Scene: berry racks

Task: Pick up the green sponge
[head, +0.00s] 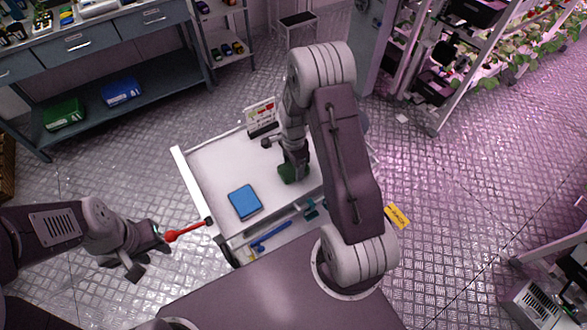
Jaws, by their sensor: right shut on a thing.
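The green sponge (287,174) is in the jaws of my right gripper (293,166), over the white top of the cart (215,161). The gripper is shut on it and hides part of it. I cannot tell whether the sponge still touches the cart top. A blue sponge (245,201) lies flat on the cart, left of and nearer than the green one. My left gripper (148,253) is off the cart's left side, beside a red bar (185,232). Its fingers look spread and empty.
A small sign-like card (262,117) stands at the cart's back edge. Blue and teal tools lie on the cart's lower shelf (277,238). A workbench (110,40) is at the back left. Plant racks (460,60) stand at the right. The metal floor (440,190) is mostly clear.

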